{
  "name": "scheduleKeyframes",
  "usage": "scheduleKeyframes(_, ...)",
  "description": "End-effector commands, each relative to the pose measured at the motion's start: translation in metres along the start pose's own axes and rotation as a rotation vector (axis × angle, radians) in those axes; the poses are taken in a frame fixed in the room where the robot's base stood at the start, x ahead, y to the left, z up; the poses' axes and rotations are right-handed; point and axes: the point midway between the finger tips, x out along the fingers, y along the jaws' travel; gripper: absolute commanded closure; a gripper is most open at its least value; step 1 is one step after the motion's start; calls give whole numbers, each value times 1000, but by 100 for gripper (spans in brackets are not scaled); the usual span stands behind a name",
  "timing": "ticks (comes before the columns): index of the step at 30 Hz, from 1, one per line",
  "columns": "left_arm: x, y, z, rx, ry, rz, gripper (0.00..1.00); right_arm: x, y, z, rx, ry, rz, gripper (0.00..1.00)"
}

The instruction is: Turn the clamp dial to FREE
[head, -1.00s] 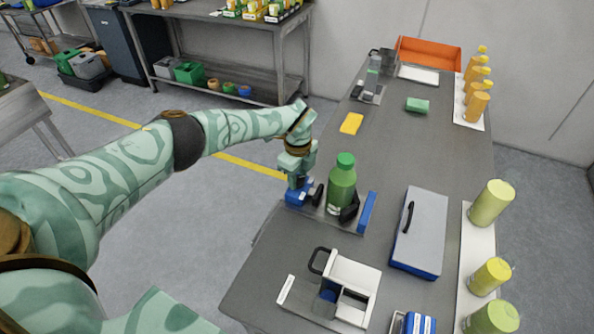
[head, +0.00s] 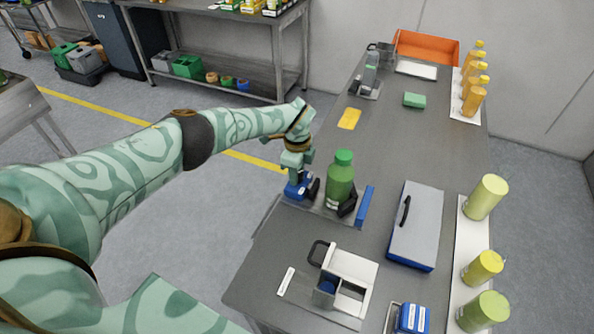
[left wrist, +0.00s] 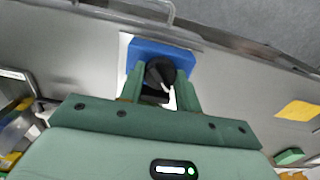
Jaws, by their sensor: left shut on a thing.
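My left gripper (head: 296,181) is at the blue clamp block (head: 304,194) on the near left edge of the table. In the left wrist view its green fingers (left wrist: 160,92) are shut on the black clamp dial (left wrist: 160,72), which sits on the blue block (left wrist: 142,52). The head view hides the dial under the fingers, and I cannot read any FREE marking. A green bottle (head: 341,183) stands upright beside the block, between black clamp pads (head: 347,205). My right gripper is not in view.
A blue upright plate (head: 366,206) stands right of the bottle. A grey-lidded case (head: 418,228) lies further right, and a white divided box (head: 350,268) stands nearer. A yellow cloth (head: 349,118) and a green sponge (head: 414,100) lie farther back. The table between them is clear.

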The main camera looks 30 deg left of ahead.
Motion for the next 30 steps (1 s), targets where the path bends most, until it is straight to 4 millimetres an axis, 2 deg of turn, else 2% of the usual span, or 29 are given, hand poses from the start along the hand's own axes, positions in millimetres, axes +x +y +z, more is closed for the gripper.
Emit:
scheduleKeyframes(1, -1, -1, 0, -3, 0, -3, 64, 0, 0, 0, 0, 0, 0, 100)
scheduleKeyframes(3, -1, -1, 0, -2, 0, -3, 45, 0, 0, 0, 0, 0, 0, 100)
scheduleKeyframes(11, -1, 0, 0, -1, 0, -1, 45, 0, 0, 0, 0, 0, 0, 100)
scheduleKeyframes(14, -7, -1, 0, 0, 0, -2, 45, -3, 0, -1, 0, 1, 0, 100)
scheduleKeyframes(17, -23, -1, 0, 0, 1, -4, 45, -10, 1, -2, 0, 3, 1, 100)
scheduleKeyframes(24, -86, -2, 1, 0, 1, -6, 45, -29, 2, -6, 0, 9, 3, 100)
scheduleKeyframes(30, -133, -1, 1, -1, 0, -4, 45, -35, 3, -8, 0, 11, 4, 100)
